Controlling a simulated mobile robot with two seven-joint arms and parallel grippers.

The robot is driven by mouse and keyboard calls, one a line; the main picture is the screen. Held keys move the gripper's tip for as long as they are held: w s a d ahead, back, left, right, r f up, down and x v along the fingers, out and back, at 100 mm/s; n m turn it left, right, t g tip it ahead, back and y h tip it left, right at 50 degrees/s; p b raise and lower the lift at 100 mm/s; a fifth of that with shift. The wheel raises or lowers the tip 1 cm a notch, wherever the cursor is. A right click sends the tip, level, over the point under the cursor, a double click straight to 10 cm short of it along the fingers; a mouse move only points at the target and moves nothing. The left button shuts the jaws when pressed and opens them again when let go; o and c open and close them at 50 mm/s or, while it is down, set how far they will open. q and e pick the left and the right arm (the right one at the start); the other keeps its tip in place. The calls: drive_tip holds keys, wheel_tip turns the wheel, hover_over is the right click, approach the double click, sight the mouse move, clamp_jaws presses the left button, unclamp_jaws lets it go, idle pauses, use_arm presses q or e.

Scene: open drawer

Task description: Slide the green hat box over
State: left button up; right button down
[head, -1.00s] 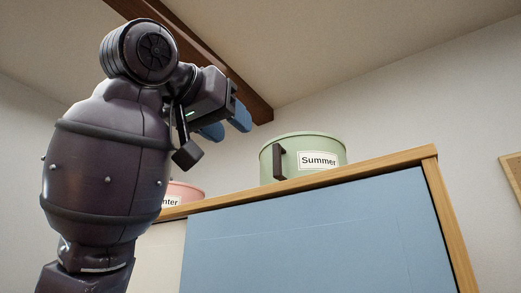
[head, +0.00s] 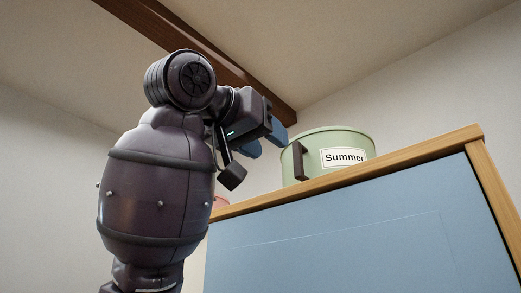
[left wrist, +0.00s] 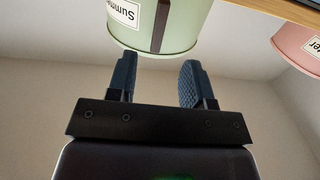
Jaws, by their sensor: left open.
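The green hat box (head: 345,141), labelled "Summer", stands upright on top of the cabinet (head: 335,182). Its dark vertical handle (head: 299,161) is on the side facing me, left of the label. My left gripper (head: 266,143) is open, with its blue fingers just left of the box in the head view. In the left wrist view the open left gripper (left wrist: 156,80) points toward the green box (left wrist: 192,22), with the box just beyond the fingertips. Nothing is between the fingers. I cannot tell whether they touch the box. My right gripper is out of view.
A pink hat box (left wrist: 297,42) shows in the left wrist view; in the head view my arm nearly hides it. The cabinet has a wooden top edge and a blue front panel (head: 340,235). A dark ceiling beam (head: 205,50) runs overhead. The cabinet top right of the green box looks clear.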

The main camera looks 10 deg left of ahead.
sight(296, 162)
use_arm(q)
drive_tip(key=p+x, duration=0.2)
drive_tip(key=x, duration=0.6)
drive_tip(key=shift+w+d, duration=0.2)
drive_tip(key=shift+w, duration=0.05)
drive_tip(key=shift+w+d+p, duration=0.3)
drive_tip(key=shift+w, duration=0.25)
clamp_jaws()
